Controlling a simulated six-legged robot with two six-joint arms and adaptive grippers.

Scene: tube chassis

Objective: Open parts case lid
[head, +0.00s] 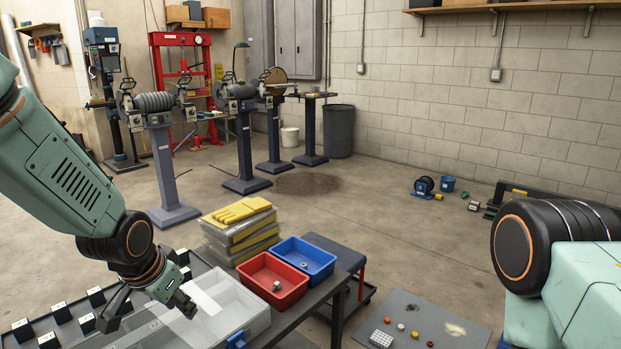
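The parts case (252,322) is a pale, clear-looking box on the bench at the bottom of the head view. Its near part is cut off by the frame edge, and a blue latch (236,340) shows on its front right side. I cannot tell surely whether its lid is shut. My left gripper (148,312) points down over the left part of the case, with its two dark fingers spread apart and nothing visible between them. Whether a fingertip touches the case is unclear. My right gripper is out of view; only part of my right arm shows at the right.
A red bin (268,290) and a blue bin (305,262) stand just behind the case. Yellow gloves (238,211) lie on stacked clear cases (240,237). Small dark blocks (60,312) line the bench at left. A grey mat (425,318) with small parts lies at right.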

